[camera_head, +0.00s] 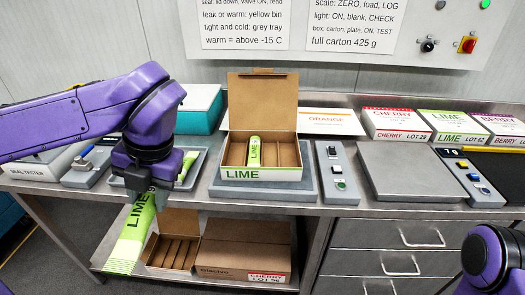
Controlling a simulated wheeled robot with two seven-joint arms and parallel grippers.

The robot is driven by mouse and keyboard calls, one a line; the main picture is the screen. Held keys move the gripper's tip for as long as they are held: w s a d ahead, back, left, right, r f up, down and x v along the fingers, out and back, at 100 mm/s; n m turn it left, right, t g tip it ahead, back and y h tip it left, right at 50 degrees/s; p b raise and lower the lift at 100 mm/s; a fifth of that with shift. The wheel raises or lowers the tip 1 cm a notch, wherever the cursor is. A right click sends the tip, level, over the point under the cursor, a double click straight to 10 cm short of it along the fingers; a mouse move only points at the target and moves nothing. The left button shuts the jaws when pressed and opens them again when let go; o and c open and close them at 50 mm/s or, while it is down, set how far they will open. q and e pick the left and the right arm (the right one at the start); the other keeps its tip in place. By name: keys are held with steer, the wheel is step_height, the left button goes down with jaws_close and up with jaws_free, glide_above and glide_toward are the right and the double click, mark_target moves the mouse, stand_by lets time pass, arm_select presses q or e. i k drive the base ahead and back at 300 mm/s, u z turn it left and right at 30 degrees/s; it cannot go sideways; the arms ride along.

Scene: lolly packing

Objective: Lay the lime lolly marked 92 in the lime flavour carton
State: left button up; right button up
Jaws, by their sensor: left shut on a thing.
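My left gripper (150,190) is shut on a lime lolly (130,232) in a green and white wrapper. The lolly hangs tilted below the jaws, in front of the bench edge; its number is partly covered by the gripper. The lime carton (245,174) stands with its lid up on a grey plate, to the right of the gripper. One lime lolly (254,151) lies inside it in a middle compartment; other compartments look empty. My right gripper is out of view; only a part of that arm shows at the lower right.
A grey tray (201,172) behind my left gripper holds another green lolly (187,166). A button box (333,170) stands right of the carton, then a scale plate (408,175). Cherry (393,125) and lime (452,126) boxes stand behind.

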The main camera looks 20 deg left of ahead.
mark_target(270, 160)
steer(key=z, duration=0.05)
steer(key=i, duration=1.15)
